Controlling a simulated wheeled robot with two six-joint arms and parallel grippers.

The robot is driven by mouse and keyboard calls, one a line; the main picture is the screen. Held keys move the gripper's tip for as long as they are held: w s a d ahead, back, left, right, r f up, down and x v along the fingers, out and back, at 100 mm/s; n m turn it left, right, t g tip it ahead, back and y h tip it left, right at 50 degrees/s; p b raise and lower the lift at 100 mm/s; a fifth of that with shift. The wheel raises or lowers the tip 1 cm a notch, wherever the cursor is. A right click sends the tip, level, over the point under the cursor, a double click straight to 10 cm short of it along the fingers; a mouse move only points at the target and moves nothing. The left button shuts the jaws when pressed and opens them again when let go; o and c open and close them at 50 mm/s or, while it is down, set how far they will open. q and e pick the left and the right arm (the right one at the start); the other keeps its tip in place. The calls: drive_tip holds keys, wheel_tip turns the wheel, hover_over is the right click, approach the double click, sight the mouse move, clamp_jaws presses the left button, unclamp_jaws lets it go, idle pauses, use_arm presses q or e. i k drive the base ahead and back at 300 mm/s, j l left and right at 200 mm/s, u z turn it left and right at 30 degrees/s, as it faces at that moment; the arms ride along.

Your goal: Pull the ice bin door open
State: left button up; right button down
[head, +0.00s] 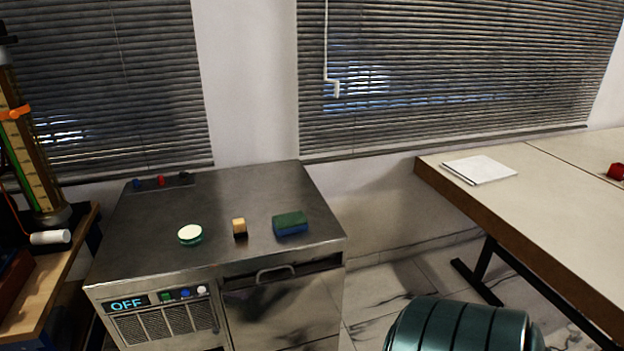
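The ice bin door (285,312) is the steel panel at the front right of a low stainless steel ice machine (165,235). A curved metal handle (275,272) sits at the door's top edge. A dark band runs along the top of the door under the machine's top; I cannot tell whether it is a gap or a shadow. The door looks upright, and its lower part is cut off by the picture's bottom edge. Neither of my grippers is in view, and nothing touches the handle.
A round green-and-white tin (190,235), a small wood-coloured block (239,228) and a green-blue sponge (290,223) sit on the machine. Its panel (128,304) reads OFF. A ribbed teal object (465,326) stands right of the door. A table (570,215) is at right, a wooden bench (45,290) at left.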

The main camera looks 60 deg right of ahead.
sight(279, 310)
drive_tip(key=z, duration=1.5)
